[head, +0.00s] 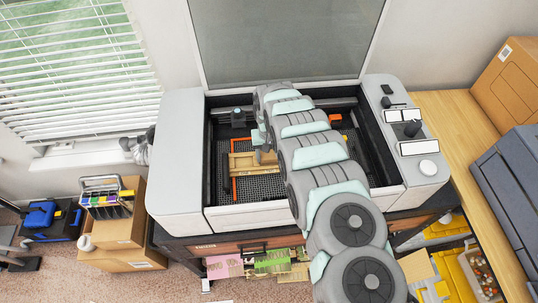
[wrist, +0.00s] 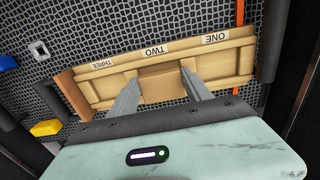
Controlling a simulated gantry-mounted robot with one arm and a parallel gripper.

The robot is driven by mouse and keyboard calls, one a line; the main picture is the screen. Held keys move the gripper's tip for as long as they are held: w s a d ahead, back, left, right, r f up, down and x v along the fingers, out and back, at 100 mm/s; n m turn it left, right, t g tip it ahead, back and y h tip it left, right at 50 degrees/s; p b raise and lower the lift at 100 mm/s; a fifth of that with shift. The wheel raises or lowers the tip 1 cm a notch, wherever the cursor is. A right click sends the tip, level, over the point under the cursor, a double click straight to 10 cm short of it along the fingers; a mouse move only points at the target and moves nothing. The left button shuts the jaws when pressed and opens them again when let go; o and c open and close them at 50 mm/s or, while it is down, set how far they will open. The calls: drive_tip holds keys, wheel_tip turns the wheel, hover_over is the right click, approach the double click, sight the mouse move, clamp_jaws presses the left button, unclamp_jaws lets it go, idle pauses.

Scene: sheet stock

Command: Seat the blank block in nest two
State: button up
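The wooden nest tray (wrist: 105,87) lies on the black perforated bed, its labels ONE, TWO and THREE upside down in the wrist view. It also shows in the head view (head: 242,161), partly behind my arm. The plain tan blank block (wrist: 164,90) is at the middle nest, in line with the label TWO. My gripper (wrist: 161,76) has one finger against each side of the block. The block overlaps the tray's near wall in the wrist view. I cannot tell whether its underside rests on the nest floor. In the head view the block is hidden by my arm.
The bed sits inside a grey machine (head: 177,150) with raised walls. A yellow piece (wrist: 46,128) and a blue piece (wrist: 8,62) are left of the tray in the wrist view. An orange strip (wrist: 239,14) runs near its right end. Bare bed lies beyond the labels.

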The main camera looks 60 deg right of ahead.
sight(269, 158)
drive_tip(key=shift+o, duration=0.8)
drive_tip(key=shift+s+a+f, duration=0.1)
drive_tip(key=shift+a+f, duration=0.1)
drive_tip(key=shift+f, duration=0.05)
drive_tip(key=o, duration=0.3)
drive_tip(key=shift+r, duration=0.1)
drive_tip(key=shift+d+r, duration=0.1)
wheel_tip(269, 158, up, 12)
